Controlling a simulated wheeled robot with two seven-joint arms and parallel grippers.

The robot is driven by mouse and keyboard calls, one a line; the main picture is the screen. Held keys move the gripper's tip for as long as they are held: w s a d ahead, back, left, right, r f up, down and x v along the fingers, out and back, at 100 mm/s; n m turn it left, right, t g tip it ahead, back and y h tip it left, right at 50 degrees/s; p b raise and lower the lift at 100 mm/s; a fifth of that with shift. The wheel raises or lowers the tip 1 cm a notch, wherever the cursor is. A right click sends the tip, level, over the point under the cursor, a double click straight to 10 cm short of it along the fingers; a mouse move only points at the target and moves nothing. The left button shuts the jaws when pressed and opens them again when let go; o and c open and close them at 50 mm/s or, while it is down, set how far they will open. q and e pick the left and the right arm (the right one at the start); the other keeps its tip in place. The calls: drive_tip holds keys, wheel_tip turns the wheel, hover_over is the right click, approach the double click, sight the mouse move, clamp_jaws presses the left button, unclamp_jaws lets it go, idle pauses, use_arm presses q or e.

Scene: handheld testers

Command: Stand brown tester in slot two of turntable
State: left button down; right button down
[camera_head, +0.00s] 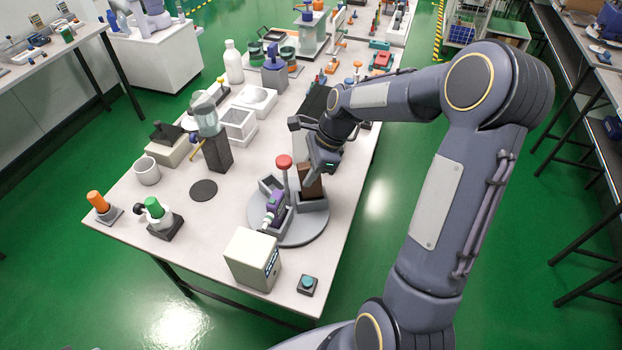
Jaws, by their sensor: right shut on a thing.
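The grey round turntable (288,234) stands near the right edge of the white table, with a red-knobbed post (284,163) at its middle. The brown tester (311,181) is upright at a dark grey slot (313,201) on the right side of the turntable. My right gripper (317,166) is shut on the top of the brown tester. The tester's lower end is hidden by the slot wall, so I cannot tell whether it touches the slot floor. My left gripper is not in view.
A beige box with a display (250,262) and a small teal-button box (308,285) stand in front of the turntable. A dark block with a clear jar (208,121) stands to the left. A flat black disc (204,190) lies on otherwise clear tabletop.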

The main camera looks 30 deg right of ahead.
sight(312, 196)
drive_tip(key=f, duration=0.1)
drive_tip(key=s+f, duration=0.1)
drive_tip(key=f, duration=0.1)
drive_tip(key=shift+w+d+f, duration=0.1)
drive_tip(key=shift+d+f, duration=0.05)
drive_tip(key=shift+f, duration=0.05)
drive_tip(key=c, duration=1.5)
unclamp_jaws()
drive_tip(key=shift+c, duration=0.2)
drive_tip(key=o, duration=0.3)
drive_tip(key=shift+w+d+f, duration=0.1)
drive_tip(key=shift+d, duration=0.1)
drive_tip(key=shift+o, duration=0.2)
drive_tip(key=shift+r, duration=0.2)
